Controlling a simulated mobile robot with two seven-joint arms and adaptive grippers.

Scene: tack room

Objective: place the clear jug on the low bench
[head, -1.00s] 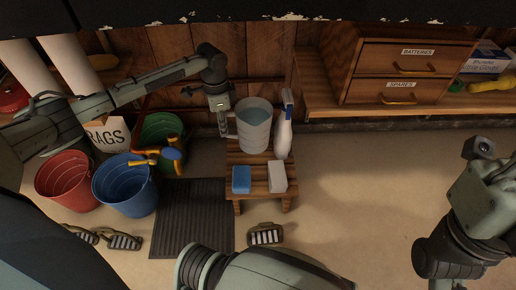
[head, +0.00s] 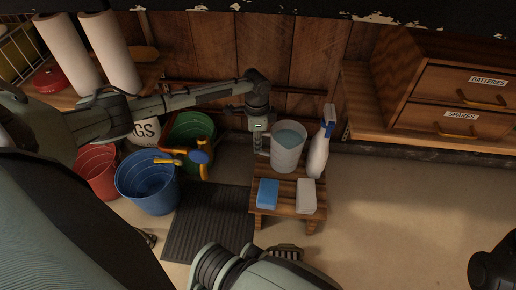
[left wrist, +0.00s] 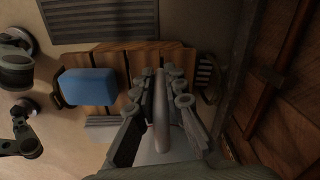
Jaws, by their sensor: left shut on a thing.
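The clear jug (head: 287,150), greyish and see-through with a bluish inside, is upright at the back of the low bench (head: 283,210). I cannot tell whether its base touches the bench top. My left gripper (head: 262,141) is on the jug's left side, shut on its handle. In the left wrist view, the fingers (left wrist: 160,108) sit on both sides of the handle (left wrist: 161,125), with part of the jug (left wrist: 165,157) below. The bench boards (left wrist: 112,62) show beyond them. My right gripper is not in view.
On the bench, a blue sponge (head: 268,194) and a pale block (head: 306,196) lie in front of the jug, and a spray bottle (head: 319,152) is right of it. Blue (head: 147,187) and green (head: 190,136) buckets stand left. The floor to the right is clear.

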